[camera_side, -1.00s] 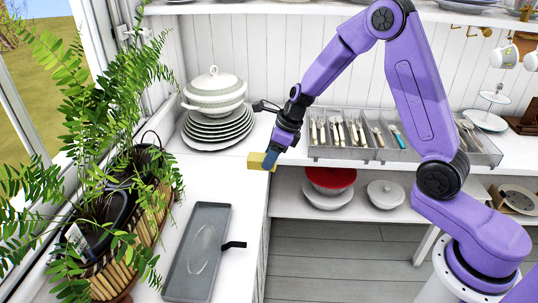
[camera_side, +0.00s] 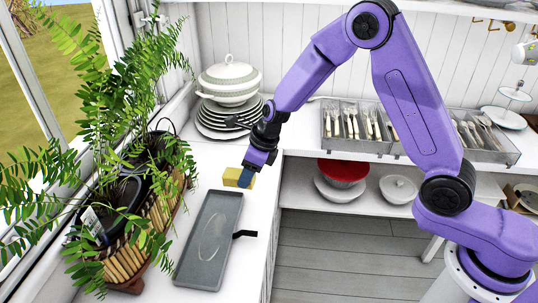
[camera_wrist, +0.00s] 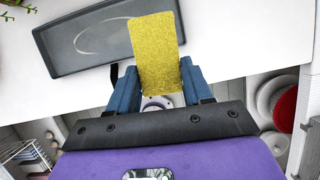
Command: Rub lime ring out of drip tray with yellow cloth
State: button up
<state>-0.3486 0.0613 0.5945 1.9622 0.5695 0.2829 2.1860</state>
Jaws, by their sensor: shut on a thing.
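The yellow cloth (camera_side: 238,177) is a folded block shut between the fingers of my gripper (camera_side: 247,179). In the wrist view the cloth (camera_wrist: 157,50) sticks out past the blue fingers (camera_wrist: 160,82). The grey drip tray (camera_side: 190,266) lies on the white counter, with a dark handle on its right side. The lime ring (camera_side: 213,235) is a pale thin oval on the tray floor. It also shows in the wrist view (camera_wrist: 84,47), where the cloth covers part of the tray's near edge. The cloth is beyond the tray's far end in the side view and appears above the counter, apart from the tray.
A potted fern (camera_side: 125,215) in a basket stands left of the tray, its fronds reaching towards it. Stacked plates (camera_side: 228,122) with a lidded tureen (camera_side: 230,84) stand behind my gripper. Cutlery trays (camera_side: 400,130) are at the back right. Bare counter surrounds the tray's far end.

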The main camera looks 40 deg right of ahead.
jog(key=shift+s+a+f, duration=0.95)
jog(key=shift+a+f, duration=0.1)
jog(key=shift+a, duration=1.35)
jog(key=shift+s+a+f, duration=0.95)
jog(key=shift+a+f, duration=0.1)
jog(key=shift+a, duration=1.35)
jog(key=shift+s+a+f, duration=0.95)
jog(key=shift+a+f, duration=0.1)
jog(key=shift+a, duration=1.35)
jog(key=shift+s+d+f, duration=0.1)
jog(key=shift+d+f, duration=0.1)
jog(key=shift+f, duration=1.9)
jog(key=shift+w+d+r, duration=0.1)
jog(key=shift+w, duration=0.1)
jog(key=shift+w+d, duration=0.15)
jog(key=shift+w, duration=0.05)
jog(key=shift+w+d, duration=2.35)
jog(key=shift+d, duration=0.1)
jog(key=shift+s+a, duration=2.75)
jog(key=shift+a, duration=0.05)
jog(key=shift+w+a+r, duration=0.1)
jog(key=shift+w+r, duration=0.05)
jog(key=shift+r, duration=3.8)
